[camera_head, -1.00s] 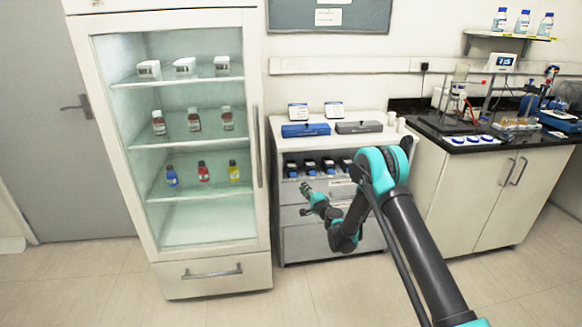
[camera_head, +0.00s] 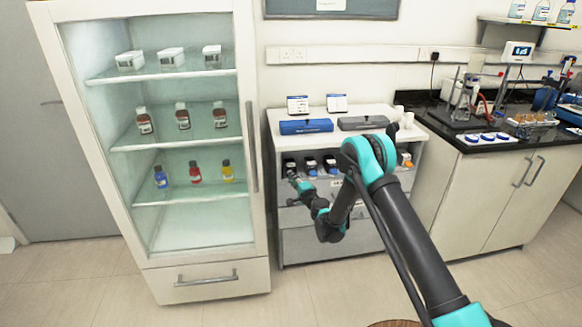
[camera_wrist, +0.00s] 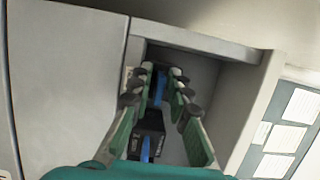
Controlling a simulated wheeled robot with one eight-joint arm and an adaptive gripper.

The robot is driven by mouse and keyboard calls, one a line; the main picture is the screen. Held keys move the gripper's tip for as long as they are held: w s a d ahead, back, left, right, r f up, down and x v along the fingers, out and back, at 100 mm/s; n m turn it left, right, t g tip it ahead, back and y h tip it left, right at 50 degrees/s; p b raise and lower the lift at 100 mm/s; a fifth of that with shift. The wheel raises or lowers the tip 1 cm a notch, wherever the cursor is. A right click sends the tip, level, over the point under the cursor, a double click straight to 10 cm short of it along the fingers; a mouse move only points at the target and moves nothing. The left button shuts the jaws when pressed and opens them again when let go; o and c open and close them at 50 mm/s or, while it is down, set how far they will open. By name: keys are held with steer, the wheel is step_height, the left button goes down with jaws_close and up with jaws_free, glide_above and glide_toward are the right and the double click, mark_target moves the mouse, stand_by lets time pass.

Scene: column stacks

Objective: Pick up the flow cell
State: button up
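Several small black and blue devices stand in a row in the open bay of the drawer cabinet in the head view; the leftmost (camera_head: 289,167) is in front of my gripper (camera_head: 296,183). Which one is the flow cell I cannot tell for sure. In the wrist view, my gripper (camera_wrist: 157,76) is open and points into the bay. A black and blue device (camera_wrist: 151,122) shows between its two green fingers, with no clear contact. The fingers partly hide the device's sides.
The cabinet (camera_head: 310,245) has a blue case (camera_head: 306,127) and a grey case (camera_head: 363,122) on top. A glass-fronted fridge (camera_head: 253,240) stands close on the left. A bench (camera_head: 490,146) with lab gear is at the right. The bay's walls lie close around the fingers.

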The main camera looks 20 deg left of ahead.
steer(key=shift+c, duration=0.4)
jaws_close()
steer(key=shift+r, duration=0.1)
